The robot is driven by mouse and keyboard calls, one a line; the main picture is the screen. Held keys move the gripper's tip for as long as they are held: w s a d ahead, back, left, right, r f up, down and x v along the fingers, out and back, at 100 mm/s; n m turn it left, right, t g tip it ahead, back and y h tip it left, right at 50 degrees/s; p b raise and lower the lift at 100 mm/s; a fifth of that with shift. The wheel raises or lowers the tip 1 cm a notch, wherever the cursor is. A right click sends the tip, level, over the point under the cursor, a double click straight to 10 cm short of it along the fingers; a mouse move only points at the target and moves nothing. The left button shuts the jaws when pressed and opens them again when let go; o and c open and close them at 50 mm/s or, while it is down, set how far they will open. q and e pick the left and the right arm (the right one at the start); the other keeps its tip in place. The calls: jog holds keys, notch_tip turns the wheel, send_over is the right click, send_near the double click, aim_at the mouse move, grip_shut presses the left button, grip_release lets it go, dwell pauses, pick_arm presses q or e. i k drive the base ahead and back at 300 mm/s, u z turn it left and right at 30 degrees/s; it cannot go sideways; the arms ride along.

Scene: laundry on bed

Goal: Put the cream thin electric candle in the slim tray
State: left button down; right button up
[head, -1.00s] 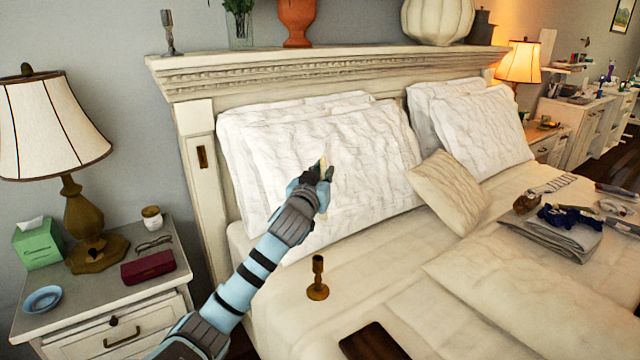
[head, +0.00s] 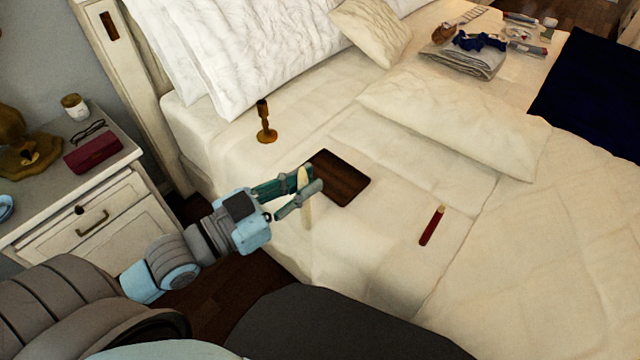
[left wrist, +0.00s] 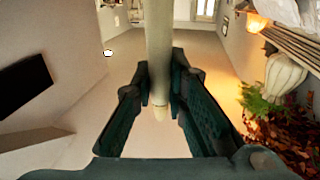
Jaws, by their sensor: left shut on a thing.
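The cream thin electric candle (head: 304,208) is held between the fingers of my left gripper (head: 308,185), roughly upright in the head view. In the left wrist view the candle (left wrist: 158,40) runs between the two dark fingers (left wrist: 160,100), which are closed on it. The slim tray (head: 341,185) is a dark brown flat rectangle lying on the bed, just right of and behind the gripper. The tray's near left corner is partly hidden by the fingers. It looks empty where it shows. My right gripper is not in view.
A brass candlestick (head: 265,122) stands on the bed behind the gripper. A dark red candle (head: 432,226) lies to the right. A cream pillow (head: 452,128) and folded grey cloth (head: 465,62) lie farther back. The nightstand (head: 90,205) is at left.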

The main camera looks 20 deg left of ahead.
aim_at(333, 177)
jog(key=k, duration=0.15)
jog(key=z, duration=2.7)
jog(key=k, duration=0.7)
jog(key=u, duration=1.5)
